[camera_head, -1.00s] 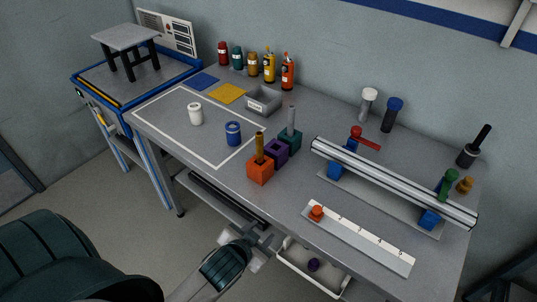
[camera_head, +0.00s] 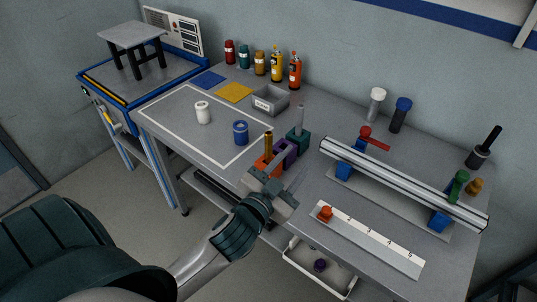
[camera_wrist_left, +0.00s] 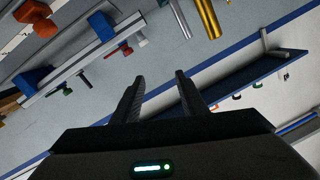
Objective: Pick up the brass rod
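The brass rod (camera_head: 268,141) stands upright in an orange block (camera_head: 261,165) near the front edge of the workbench. It also shows as a gold rod (camera_wrist_left: 208,17) at the top of the left wrist view. My left gripper (camera_head: 272,175) is in front of the orange block and partly covers it. In the left wrist view, the two fingers of this gripper (camera_wrist_left: 158,76) are apart with nothing between them. The rod is beyond the fingertips and off to the right there. My right gripper is not in view.
A purple block (camera_head: 286,152) and a teal block (camera_head: 298,138) with a grey rod (camera_head: 300,117) stand right behind the orange block. A long rail (camera_head: 400,180) lies at the right. An open drawer (camera_head: 318,275) sticks out below.

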